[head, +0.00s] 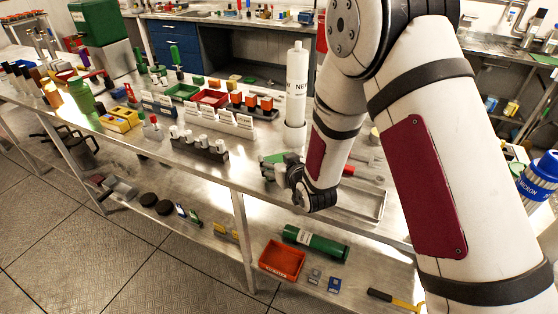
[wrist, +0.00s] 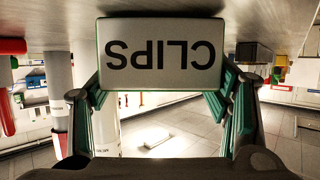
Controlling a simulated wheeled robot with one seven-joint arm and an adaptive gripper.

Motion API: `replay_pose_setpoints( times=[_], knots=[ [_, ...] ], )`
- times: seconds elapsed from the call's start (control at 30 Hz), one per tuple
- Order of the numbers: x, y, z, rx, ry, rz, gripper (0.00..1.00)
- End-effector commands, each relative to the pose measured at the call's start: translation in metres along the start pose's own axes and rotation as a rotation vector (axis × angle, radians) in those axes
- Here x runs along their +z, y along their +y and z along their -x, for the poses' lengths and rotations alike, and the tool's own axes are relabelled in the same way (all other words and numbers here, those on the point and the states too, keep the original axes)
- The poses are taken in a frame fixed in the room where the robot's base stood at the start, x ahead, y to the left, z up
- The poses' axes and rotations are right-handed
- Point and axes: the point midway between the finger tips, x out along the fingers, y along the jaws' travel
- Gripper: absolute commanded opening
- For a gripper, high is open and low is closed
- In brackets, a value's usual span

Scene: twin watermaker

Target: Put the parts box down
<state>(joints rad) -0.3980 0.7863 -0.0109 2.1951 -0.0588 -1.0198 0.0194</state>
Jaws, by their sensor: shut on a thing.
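The parts box shows in the wrist view as a white label face reading CLIPS (wrist: 160,52), upside down in the picture, with a thin green edge. My gripper (wrist: 160,88) is shut on it, with a green-padded finger at each side. In the head view my gripper (head: 284,174) is low over the front part of the steel bench (head: 228,170). The box is mostly hidden there by the gripper and arm. The bench surface is close to the box in the wrist view; I cannot tell whether they touch.
A tall white cylinder (head: 297,85) stands just behind the gripper. A rack of white-topped parts (head: 200,147) is to the left, and a shallow metal tray (head: 358,203) to the right. A red bin (head: 283,260) and a green cylinder (head: 316,243) lie on the lower shelf.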

Motion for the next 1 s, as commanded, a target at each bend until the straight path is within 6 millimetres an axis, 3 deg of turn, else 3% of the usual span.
replay_pose_setpoints(
  times=[0.17, 0.2, 0.3, 0.73, 1.0],
  knots=[
    [0.002, 0.000, -0.001, 0.000, 0.000, 0.000, 0.38],
    [0.003, 0.000, -0.002, 0.000, 0.000, 0.000, 0.73],
    [0.003, 0.000, -0.001, 0.000, 0.000, 0.000, 0.91],
    [-0.001, 0.000, 0.003, 0.000, 0.000, 0.000, 0.91],
    [-0.001, 0.000, 0.050, 0.000, 0.000, -0.001, 0.91]
  ],
)
